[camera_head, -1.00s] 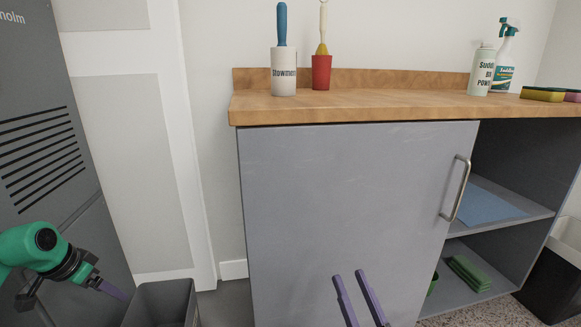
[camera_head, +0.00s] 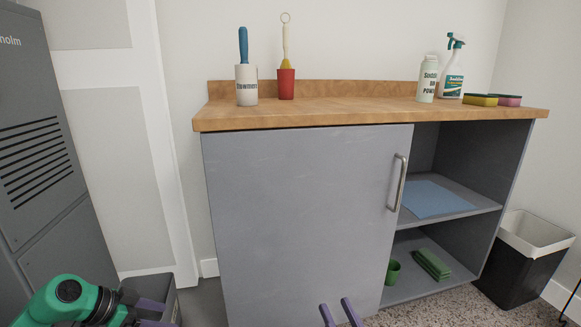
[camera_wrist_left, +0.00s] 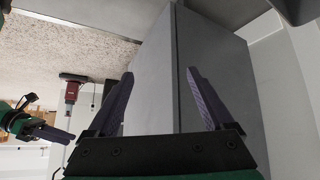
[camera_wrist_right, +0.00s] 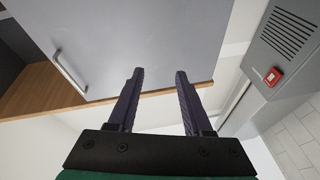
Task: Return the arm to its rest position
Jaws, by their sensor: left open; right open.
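My right gripper (camera_head: 338,312) shows only its two purple fingertips at the bottom edge of the head view, in front of the grey cabinet door. In the right wrist view its fingers (camera_wrist_right: 157,75) are apart with nothing between them. My left gripper (camera_head: 155,310) is low at the left of the head view, beside the green arm link and in front of a grey bin. In the left wrist view its fingers (camera_wrist_left: 160,75) are apart and empty. Most of both arms is outside the head view.
A grey cabinet (camera_head: 300,210) with a wooden top (camera_head: 330,113) stands ahead. A grey bin (camera_head: 172,290) is at left, a black bin (camera_head: 505,275) at right.

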